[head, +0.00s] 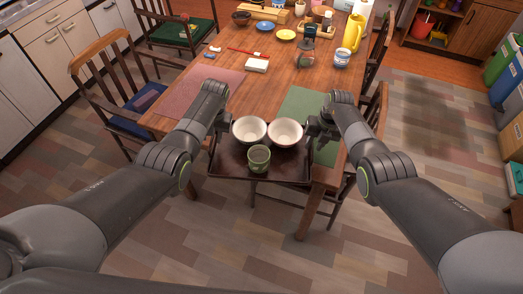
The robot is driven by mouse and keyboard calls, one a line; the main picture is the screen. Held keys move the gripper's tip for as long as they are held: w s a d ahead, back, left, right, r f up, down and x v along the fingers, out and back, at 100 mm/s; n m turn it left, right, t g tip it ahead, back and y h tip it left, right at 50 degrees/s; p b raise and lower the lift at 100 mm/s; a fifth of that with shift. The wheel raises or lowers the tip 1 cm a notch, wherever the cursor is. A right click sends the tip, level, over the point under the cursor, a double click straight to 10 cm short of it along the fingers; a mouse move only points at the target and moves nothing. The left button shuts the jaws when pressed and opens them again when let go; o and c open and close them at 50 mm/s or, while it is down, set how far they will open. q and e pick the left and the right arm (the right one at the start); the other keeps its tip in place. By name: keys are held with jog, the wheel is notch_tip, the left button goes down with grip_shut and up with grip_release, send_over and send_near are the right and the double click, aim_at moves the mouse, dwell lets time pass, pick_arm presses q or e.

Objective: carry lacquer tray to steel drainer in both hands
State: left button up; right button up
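The dark lacquer tray (225,165) is at the table's near edge, and its front part shows past that edge. It carries two white bowls (249,129) side by side at the back and a green cup (259,158) in front of them. My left gripper (222,127) is at the tray's left side and my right gripper (317,129) is at its right side. The fingers are small and partly hidden by my wrists, so I cannot tell whether they are closed on the tray. No steel drainer is visible in the head view.
The wooden table (250,100) holds a red mat (200,90), a green mat (300,106), a white block (257,65), a lantern (306,55) and a yellow pitcher (352,33). Chairs (108,75) stand along both sides. Floor is open at the front and right.

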pick_arm(q)
jog(key=shift+f, duration=0.4)
pick_arm(e)
jog(key=shift+f, duration=0.4)
pick_arm(q)
jog(key=shift+a, duration=0.1)
jog(key=c, duration=0.6)
pick_arm(e)
jog(key=shift+a, duration=0.1)
grip_shut()
pick_arm(q)
grip_shut()
jog(key=shift+a, duration=0.1)
jog(key=shift+w, duration=0.1)
pick_arm(e)
jog(key=shift+d, duration=0.2)
